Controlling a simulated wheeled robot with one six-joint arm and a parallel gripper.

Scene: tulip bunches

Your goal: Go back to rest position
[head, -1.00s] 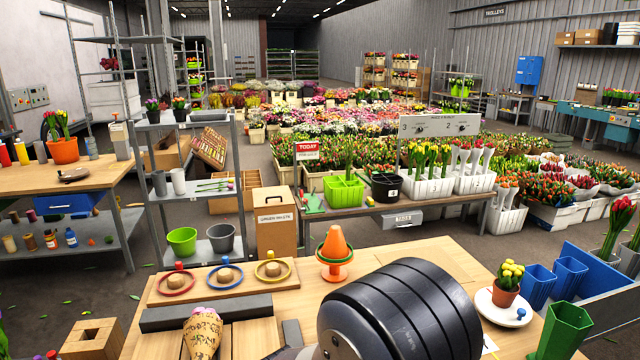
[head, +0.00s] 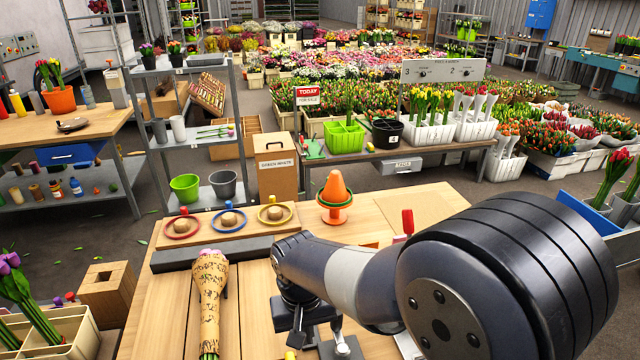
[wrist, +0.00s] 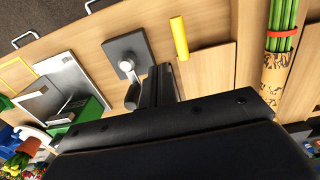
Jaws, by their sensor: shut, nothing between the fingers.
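My gripper (head: 300,328) hangs low over the front of the wooden table, right of the wrapped tulip bunch (head: 210,290). In the wrist view my gripper (wrist: 160,85) shows as narrow dark fingers, shut and empty. The bunch lies in brown patterned paper with purple blooms at its far end. The wrist view shows its paper (wrist: 274,82) and green stems at the right, apart from my fingers. My arm fills the right of the head view and hides part of the table.
A grey plate with a metal knob (wrist: 128,55) and a yellow stick (wrist: 179,38) are close to my fingers in the wrist view. An orange cone (head: 335,190) and a ring board (head: 230,222) stand at the table's back. A cream crate (head: 85,345) with tulips is at left.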

